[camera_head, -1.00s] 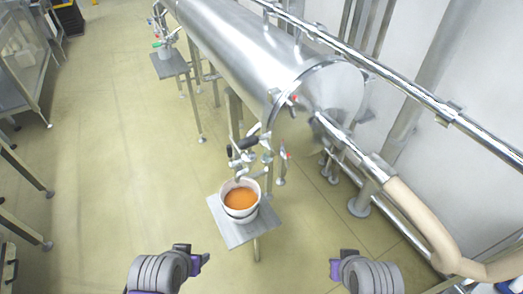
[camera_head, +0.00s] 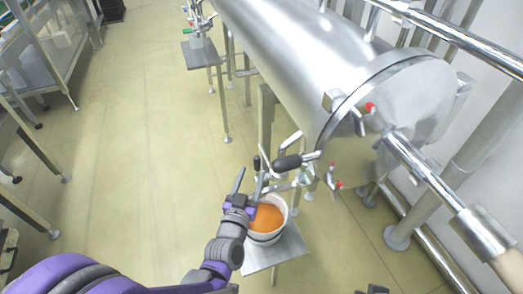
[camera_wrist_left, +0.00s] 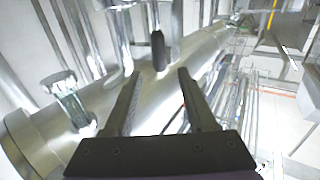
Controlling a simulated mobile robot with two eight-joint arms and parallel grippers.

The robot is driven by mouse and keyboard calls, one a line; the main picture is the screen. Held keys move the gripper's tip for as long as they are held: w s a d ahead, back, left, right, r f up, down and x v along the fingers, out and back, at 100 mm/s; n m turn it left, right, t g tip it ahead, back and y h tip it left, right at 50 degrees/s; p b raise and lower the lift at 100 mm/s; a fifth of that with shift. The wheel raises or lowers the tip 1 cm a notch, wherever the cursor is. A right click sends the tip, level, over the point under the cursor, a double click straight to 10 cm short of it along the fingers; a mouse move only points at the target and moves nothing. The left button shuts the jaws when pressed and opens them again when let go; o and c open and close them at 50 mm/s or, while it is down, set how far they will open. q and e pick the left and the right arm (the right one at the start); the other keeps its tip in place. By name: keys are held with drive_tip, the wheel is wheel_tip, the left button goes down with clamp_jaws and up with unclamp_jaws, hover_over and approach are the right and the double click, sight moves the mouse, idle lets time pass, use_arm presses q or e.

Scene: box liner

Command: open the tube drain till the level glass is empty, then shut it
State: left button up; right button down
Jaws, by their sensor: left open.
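My left gripper (camera_head: 248,186) is open in the head view, just left of the drain fittings and above the bucket's left rim. A black-gripped handle (camera_head: 287,162) sticks out to the left from the fittings under the tank's end. A smaller black upright grip (camera_head: 257,163) stands close to my fingers. In the left wrist view a black grip (camera_wrist_left: 158,50) shows between and beyond my open fingers (camera_wrist_left: 160,76), apparently untouched. A white bucket (camera_head: 284,226) holds orange liquid (camera_head: 266,217). I cannot clearly make out the level glass or its level. My right gripper is not visible.
The large steel tank (camera_head: 290,60) fills the upper right. The bucket stands on a small metal platform (camera_head: 262,259). The floor at left is clear.

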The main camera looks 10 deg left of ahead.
use_arm(q)
drive_tip(key=w, duration=0.9)
drive_tip(key=shift+w, duration=0.35)
clamp_jaws()
idle(0.9)
